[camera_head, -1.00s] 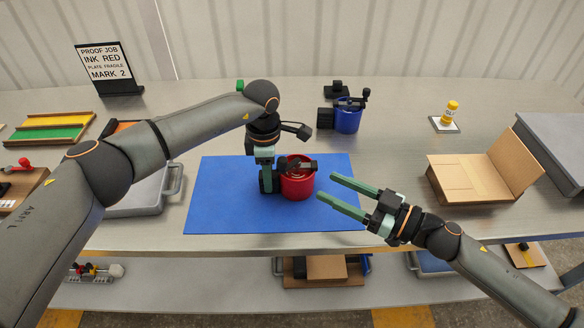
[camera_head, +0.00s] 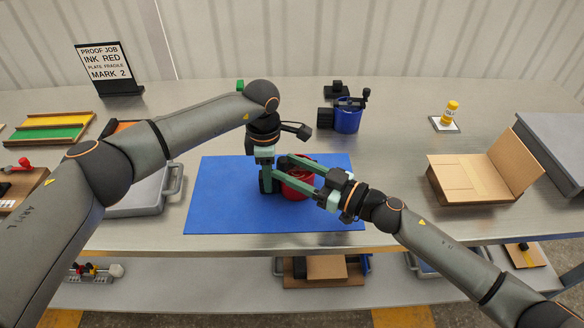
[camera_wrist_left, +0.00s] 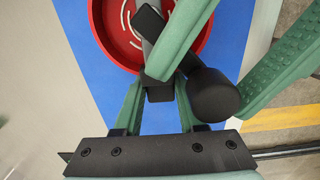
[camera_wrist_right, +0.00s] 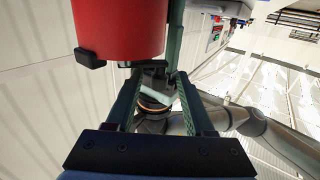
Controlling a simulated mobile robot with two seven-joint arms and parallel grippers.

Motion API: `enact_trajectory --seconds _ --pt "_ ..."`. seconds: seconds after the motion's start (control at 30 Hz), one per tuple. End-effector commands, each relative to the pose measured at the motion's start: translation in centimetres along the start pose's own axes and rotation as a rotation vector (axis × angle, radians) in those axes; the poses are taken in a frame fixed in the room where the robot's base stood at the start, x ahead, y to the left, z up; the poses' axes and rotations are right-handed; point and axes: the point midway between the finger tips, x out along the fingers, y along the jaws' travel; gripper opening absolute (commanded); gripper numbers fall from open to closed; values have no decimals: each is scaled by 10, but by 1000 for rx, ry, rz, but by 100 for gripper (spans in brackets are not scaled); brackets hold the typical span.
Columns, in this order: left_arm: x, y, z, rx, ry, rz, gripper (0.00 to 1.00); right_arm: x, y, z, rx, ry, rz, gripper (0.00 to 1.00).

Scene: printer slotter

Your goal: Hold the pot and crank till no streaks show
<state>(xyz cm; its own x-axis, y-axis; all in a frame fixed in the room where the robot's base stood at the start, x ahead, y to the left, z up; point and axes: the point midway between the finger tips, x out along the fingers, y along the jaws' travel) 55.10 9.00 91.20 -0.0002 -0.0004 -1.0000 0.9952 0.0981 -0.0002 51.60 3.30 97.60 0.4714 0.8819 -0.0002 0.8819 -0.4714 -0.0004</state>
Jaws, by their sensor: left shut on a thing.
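The red pot (camera_head: 298,187) stands upright on the blue mat (camera_head: 225,205). My left gripper (camera_head: 266,184) is shut on the black handle block at the pot's left side; the block also shows in the left wrist view (camera_wrist_left: 160,93). Inside the pot (camera_wrist_left: 97,28), pale curved streaks show. The crank's black knob (camera_wrist_left: 212,95) sticks out past the rim. My right gripper (camera_head: 278,166) is over the pot, open, with a finger on either side of the knob; I cannot tell whether they touch it. In the right wrist view the pot's red wall (camera_wrist_right: 120,28) is close.
A blue pot (camera_head: 348,118) with a similar crank stands behind the mat. A yellow bottle (camera_head: 450,110), an open cardboard box (camera_head: 470,178) and a grey tray (camera_head: 140,195) are around it. A sign (camera_head: 105,65) stands back left. The mat's front is clear.

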Motion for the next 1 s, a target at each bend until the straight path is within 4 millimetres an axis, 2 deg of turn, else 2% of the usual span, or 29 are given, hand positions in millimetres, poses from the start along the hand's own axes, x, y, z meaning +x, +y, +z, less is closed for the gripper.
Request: enact_trajectory --seconds 0.07,0.43,0.8,1.0 --pt "-1 0 0 -1 0 1 0 0 0 0 0 0 0 43" --pt "-1 0 0 -1 0 1 0 0 0 0 0 0 0 2" --pt "-1 1 0 -1 0 1 0 0 -1 0 0 1 4 0" --pt "-1 0 0 -1 0 1 0 4 -2 -1 1 5 78 0"
